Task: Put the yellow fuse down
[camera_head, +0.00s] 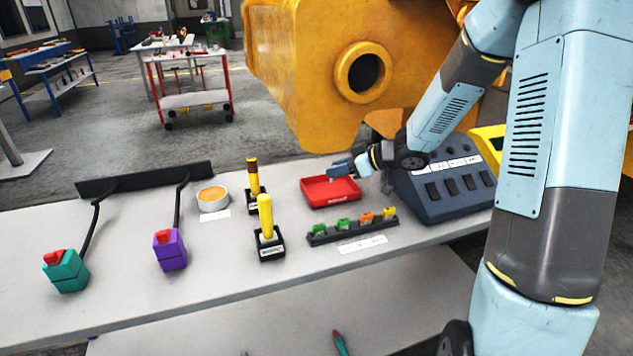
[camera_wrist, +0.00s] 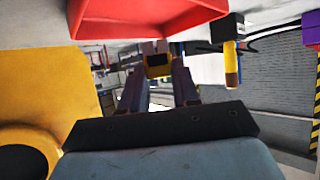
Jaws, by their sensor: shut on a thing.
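My gripper (camera_head: 336,171) is at the red tray (camera_head: 318,200), its tip over the tray's back right part. In the wrist view my gripper (camera_wrist: 160,80) is shut on a small yellow fuse (camera_wrist: 158,60), held between the fingertips. The red tray (camera_wrist: 140,22) fills the top of that view, close to the fuse; I cannot tell whether they touch. The held fuse is not distinguishable in the head view. A dark rack (camera_head: 320,240) in front of the tray holds green, orange and yellow fuses.
A dark control box (camera_head: 440,190) stands right of the tray. A large yellow casting (camera_head: 300,70) is behind the table.

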